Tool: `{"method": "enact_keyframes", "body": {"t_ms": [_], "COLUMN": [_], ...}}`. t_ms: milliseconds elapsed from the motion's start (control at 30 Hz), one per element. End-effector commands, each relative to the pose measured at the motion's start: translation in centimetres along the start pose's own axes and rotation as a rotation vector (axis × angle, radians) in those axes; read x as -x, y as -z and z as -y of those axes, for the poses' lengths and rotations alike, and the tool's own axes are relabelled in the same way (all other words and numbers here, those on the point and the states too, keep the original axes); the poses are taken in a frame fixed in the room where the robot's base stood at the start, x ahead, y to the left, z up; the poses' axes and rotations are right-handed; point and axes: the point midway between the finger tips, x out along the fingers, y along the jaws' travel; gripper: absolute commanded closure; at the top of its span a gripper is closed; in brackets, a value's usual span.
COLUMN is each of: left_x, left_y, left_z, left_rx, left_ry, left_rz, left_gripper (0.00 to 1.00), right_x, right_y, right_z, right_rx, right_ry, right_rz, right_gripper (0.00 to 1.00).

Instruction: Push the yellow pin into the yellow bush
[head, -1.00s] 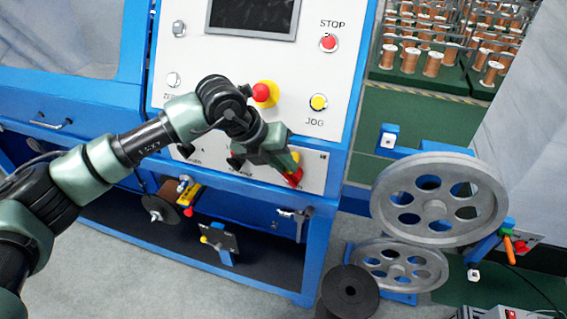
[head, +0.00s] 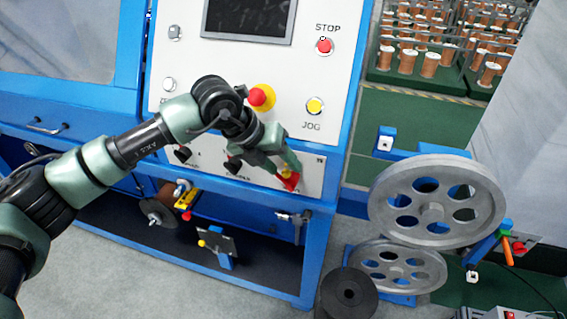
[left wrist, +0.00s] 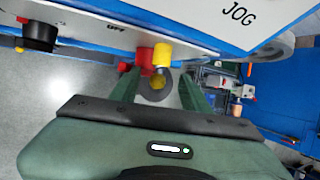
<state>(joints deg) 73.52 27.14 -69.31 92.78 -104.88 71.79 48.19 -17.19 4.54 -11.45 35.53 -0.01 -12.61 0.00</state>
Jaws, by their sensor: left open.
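My left gripper (head: 288,172) is at the lower right of the machine's white panel, by a yellow part (head: 286,172) and a red part (head: 289,183). In the left wrist view my left gripper (left wrist: 158,85) is open. My right gripper is not in view.
The panel carries a red-topped yellow button (head: 261,97), a JOG button (head: 314,106) and dark knobs (head: 233,165). Below are a yellow block (head: 187,198) and a yellow knob (head: 202,243). Large grey pulleys (head: 437,201) stand at right, near a black disc (head: 347,293) on the floor.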

Motion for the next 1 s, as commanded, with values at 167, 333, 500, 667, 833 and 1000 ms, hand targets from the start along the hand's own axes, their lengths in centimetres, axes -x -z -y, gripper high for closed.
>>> {"method": "enact_keyframes", "body": {"t_ms": [167, 333, 500, 667, 833, 1000], "left_x": [1.7, 3.0, 4.2, 5.5, 6.7, 7.6], "left_y": [-0.9, -1.4, -2.0, -2.5, -3.0, -3.4], "left_z": [-0.2, -0.1, 0.0, 0.0, 0.0, 0.0], "left_rx": [0.002, 0.002, 0.001, 0.001, 0.001, -0.001], "left_ry": [-0.005, -0.003, -0.002, -0.002, -0.001, -0.001], "left_rz": [0.007, 0.006, 0.007, 0.007, 0.008, 0.007], "left_gripper": [0.48, 0.48, 0.48, 0.48, 0.48, 0.48], "right_x": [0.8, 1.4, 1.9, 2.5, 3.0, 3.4], "right_y": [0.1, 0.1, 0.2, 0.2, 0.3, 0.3], "right_z": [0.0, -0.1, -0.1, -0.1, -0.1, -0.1], "right_rx": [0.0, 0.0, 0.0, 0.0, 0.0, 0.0], "right_ry": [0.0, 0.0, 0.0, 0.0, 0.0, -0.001], "right_rz": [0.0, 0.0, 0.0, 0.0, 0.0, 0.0], "right_gripper": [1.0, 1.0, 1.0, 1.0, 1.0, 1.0]}}
